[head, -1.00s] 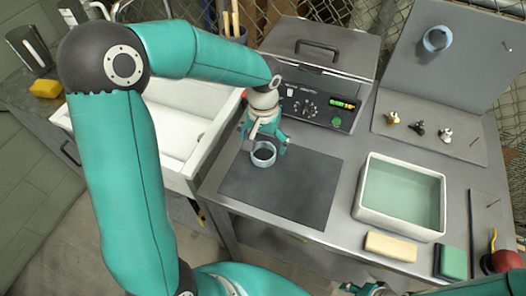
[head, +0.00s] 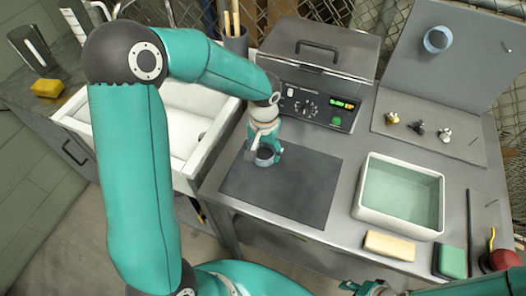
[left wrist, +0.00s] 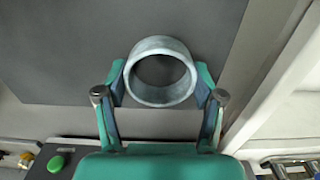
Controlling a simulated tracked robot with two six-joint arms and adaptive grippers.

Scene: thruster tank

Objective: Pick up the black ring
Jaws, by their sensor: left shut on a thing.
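A short, wide ring (head: 265,160) is at the upper part of the dark mat (head: 285,192). It looks grey with a dark inside in the head view, and pale grey metal in the left wrist view (left wrist: 160,98); I see no plainly black ring. My left gripper (head: 265,152) reaches down over the mat and is shut on this ring. In the left wrist view its two fingers (left wrist: 160,80) press the ring from both sides. I cannot tell whether the ring touches the mat. Part of my right gripper (head: 372,289) shows at the bottom edge; its fingers are unclear.
A lidded grey machine (head: 318,90) stands behind the mat. A white basin (head: 362,208) of greenish liquid is to the right, with a cream block (head: 390,246) and a green block (head: 450,262) before it. A blue-grey ring (head: 437,39) hangs on the back panel. A white sink (head: 185,180) is left.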

